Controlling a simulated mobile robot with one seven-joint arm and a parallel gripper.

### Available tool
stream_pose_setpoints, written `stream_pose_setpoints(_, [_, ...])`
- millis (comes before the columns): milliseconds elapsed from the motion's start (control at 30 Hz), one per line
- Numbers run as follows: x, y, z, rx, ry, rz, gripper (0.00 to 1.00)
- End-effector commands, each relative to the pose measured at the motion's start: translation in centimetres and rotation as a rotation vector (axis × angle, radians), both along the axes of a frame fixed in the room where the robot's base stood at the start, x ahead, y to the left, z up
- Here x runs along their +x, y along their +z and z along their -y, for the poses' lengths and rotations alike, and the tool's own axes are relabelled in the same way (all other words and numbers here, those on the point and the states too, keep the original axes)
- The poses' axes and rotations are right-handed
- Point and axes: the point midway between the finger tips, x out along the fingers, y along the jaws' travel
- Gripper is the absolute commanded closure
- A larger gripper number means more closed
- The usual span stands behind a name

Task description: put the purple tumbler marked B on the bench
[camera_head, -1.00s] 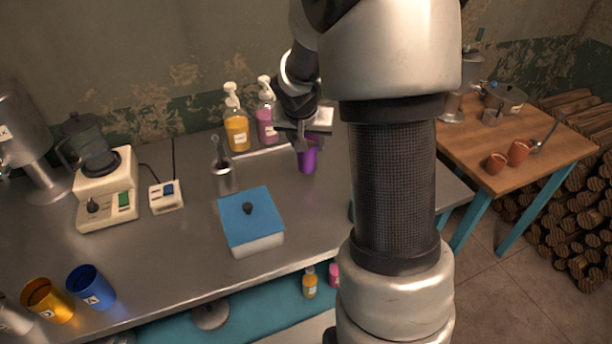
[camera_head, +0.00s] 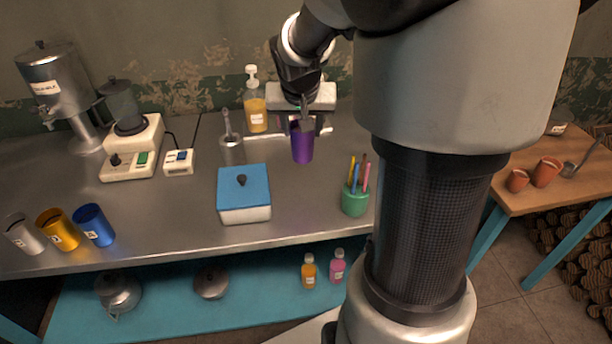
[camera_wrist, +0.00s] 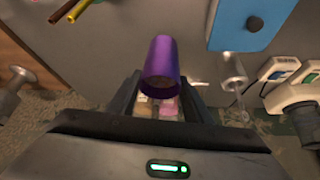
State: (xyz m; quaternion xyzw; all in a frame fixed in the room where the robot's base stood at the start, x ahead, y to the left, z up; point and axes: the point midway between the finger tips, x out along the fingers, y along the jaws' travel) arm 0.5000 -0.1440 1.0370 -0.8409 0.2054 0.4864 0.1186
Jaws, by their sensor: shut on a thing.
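The purple tumbler (camera_head: 302,143) is upright in my gripper (camera_head: 301,122), over the back part of the grey metal bench (camera_head: 275,200). In the wrist view the tumbler (camera_wrist: 160,60) sits between the two fingers of my gripper (camera_wrist: 162,95), which are shut on it. Its marking B does not show in either view. I cannot tell whether its base touches the bench top or is just above it.
A blue-lidded box (camera_head: 245,205) stands front left of the tumbler, and a green pen cup (camera_head: 355,203) front right. A metal holder (camera_head: 231,150) and a yellow pump bottle (camera_head: 255,108) stand left. Bench space before the tumbler is clear.

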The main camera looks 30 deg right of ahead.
Motion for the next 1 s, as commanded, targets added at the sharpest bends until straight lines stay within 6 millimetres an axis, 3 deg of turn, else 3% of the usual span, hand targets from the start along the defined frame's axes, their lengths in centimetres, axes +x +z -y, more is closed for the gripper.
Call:
stream_pose_setpoints(133, [0.0,-2.9,0.0,0.0,0.002,-0.003,0.87])
stream_pose_setpoints(500, [0.0,-8.5,-0.1,0.001,0.002,-0.002,0.87])
stream_pose_setpoints(1000, [0.0,-9.7,0.0,0.0,0.0,0.001,0.87])
